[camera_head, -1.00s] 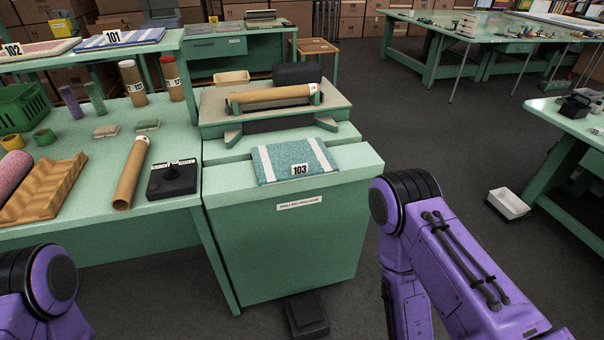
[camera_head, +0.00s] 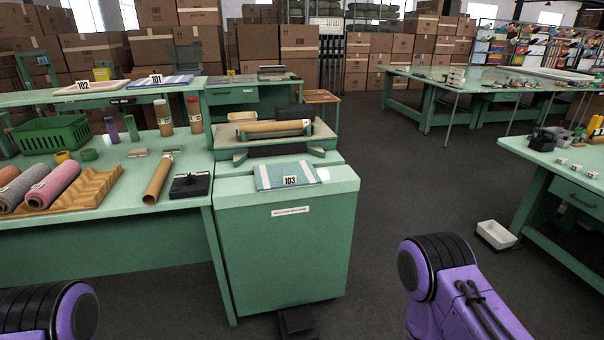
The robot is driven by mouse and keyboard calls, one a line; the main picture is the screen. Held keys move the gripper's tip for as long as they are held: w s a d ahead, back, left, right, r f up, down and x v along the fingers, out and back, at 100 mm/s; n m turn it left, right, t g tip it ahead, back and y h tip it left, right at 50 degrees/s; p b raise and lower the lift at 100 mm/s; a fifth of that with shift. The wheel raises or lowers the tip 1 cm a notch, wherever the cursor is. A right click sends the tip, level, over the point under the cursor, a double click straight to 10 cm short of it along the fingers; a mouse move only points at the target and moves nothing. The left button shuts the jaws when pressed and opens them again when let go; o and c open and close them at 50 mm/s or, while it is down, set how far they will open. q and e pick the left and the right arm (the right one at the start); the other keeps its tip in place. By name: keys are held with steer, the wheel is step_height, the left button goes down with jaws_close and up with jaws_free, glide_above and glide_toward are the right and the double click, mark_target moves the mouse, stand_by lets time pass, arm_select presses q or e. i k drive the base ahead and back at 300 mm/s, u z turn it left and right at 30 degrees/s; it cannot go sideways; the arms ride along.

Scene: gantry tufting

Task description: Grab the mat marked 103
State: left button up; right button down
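The mat marked 103 (camera_head: 268,178) is teal with two pale stripes and a white 103 label at its front edge. It lies flat on top of the green rolling machine (camera_head: 285,250), near its front. Purple links of my left and right arms show at the lower left and lower right. Both grippers are out of the picture. Nothing touches the mat.
A cardboard roll (camera_head: 272,127) lies in the machine behind the mat. The left bench holds a cardboard tube (camera_head: 158,180), a black control box (camera_head: 190,186), a wooden rack (camera_head: 92,192) and a green crate (camera_head: 52,134). Mats 102 (camera_head: 95,87) and 101 (camera_head: 160,83) lie on the shelf. A white bin (camera_head: 496,235) sits on the floor at right.

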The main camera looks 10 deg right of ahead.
mark_target(286, 171)
steer(key=z, duration=0.6)
steer(key=i, duration=0.95)
steer(key=z, duration=0.4)
